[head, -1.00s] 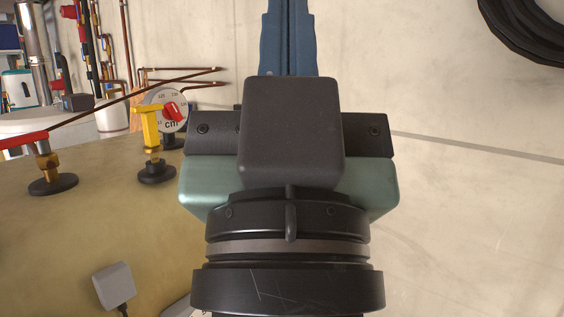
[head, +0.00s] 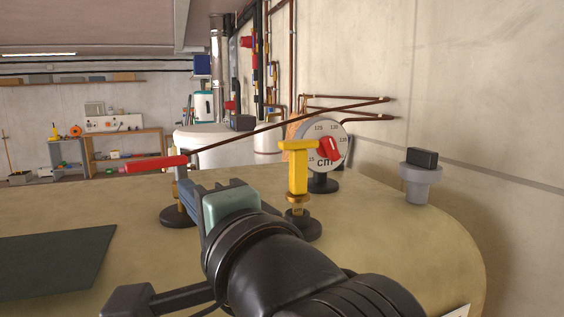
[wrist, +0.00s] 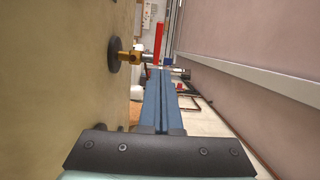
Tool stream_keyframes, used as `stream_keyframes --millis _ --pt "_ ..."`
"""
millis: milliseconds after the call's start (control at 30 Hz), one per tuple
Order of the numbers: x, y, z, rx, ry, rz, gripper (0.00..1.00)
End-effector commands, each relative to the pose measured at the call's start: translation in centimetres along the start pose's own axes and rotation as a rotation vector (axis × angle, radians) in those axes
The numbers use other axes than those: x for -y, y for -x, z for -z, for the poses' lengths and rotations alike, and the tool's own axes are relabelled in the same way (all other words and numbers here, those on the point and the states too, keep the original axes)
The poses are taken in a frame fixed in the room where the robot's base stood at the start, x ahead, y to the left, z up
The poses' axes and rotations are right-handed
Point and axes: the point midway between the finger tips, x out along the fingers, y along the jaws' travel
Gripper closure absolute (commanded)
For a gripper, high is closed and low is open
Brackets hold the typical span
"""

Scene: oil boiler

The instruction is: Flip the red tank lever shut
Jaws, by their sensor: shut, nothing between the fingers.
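The red tank lever (head: 155,164) lies roughly level on top of a brass valve, its handle pointing left in the head view. The valve's round black base (head: 180,215) sits on the tank top (head: 400,245). In the wrist view the red lever (wrist: 158,42) shows beyond my fingertips, with the brass fitting (wrist: 128,57) to their left. My gripper (wrist: 160,72) is shut and empty, its blue fingers pressed together and pointing towards the valve. In the head view my gripper's body partly covers the valve's right side. Whether the fingertips touch the lever or valve I cannot tell.
A yellow T-handled valve (head: 298,175) stands just right of my gripper, with a round gauge (head: 325,155) behind it. A grey fitting with a black cap (head: 420,175) stands farther right. A dark mat (head: 55,262) lies on the left of the tank top.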

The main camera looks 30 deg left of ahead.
Motion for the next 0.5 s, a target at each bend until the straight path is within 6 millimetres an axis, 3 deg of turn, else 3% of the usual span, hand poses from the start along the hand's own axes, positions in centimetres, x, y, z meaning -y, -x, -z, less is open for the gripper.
stream_keyframes --millis 233,500 --pt "-0.2 -2.0 -0.8 0.033 -0.047 -0.021 1.00" --pt "-0.1 -7.6 -0.9 0.031 -0.044 -0.021 1.00"
